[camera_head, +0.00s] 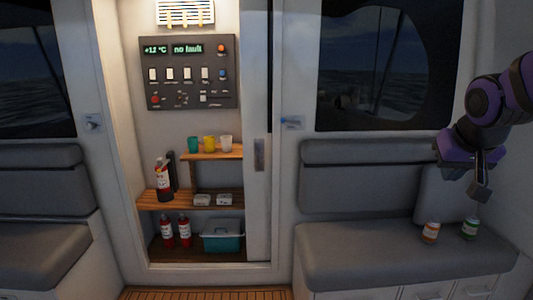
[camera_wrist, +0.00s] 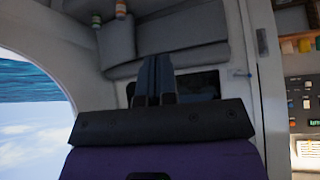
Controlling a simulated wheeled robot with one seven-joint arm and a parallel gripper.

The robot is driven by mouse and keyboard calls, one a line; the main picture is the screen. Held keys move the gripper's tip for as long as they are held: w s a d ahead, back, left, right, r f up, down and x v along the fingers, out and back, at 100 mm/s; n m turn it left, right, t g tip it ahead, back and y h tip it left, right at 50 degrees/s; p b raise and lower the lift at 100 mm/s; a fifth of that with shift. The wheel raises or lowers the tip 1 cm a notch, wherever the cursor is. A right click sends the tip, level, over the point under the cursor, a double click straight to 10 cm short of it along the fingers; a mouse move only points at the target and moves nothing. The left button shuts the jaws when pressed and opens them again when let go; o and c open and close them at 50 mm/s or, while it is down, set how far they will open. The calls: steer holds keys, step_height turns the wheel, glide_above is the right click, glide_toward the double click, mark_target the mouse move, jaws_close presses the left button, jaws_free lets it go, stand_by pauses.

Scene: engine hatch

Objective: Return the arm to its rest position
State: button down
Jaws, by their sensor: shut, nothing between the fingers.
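My arm reaches in from the right edge of the head view, with purple and dark links. My gripper (camera_head: 480,190) hangs above the right end of the grey bench seat, over two small jars. In the wrist view, the fingers of my gripper (camera_wrist: 155,80) are together, with nothing held between them. The wrist picture appears upside down, with the seat at the top and the window low on the left.
An orange-labelled jar (camera_head: 431,233) and a green-labelled jar (camera_head: 470,229) stand on the right bench (camera_head: 340,255). Left of it, an open cabinet holds a control panel (camera_head: 188,72), cups, red bottles and a teal box (camera_head: 222,237). A wall (camera_head: 515,190) stands close at right.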

steer(key=s+a+n+y, duration=0.1)
steer(key=s+a, duration=0.2)
steer(key=s, duration=0.5)
steer(key=s+a+r+n+g, duration=0.1)
steer(key=s+a, duration=0.2)
steer(key=s, duration=0.6)
steer(key=shift+s+r+n+y, duration=0.2)
steer(key=shift+n+y, duration=0.1)
steer(key=shift+y, duration=0.1)
steer(key=shift+w, duration=0.1)
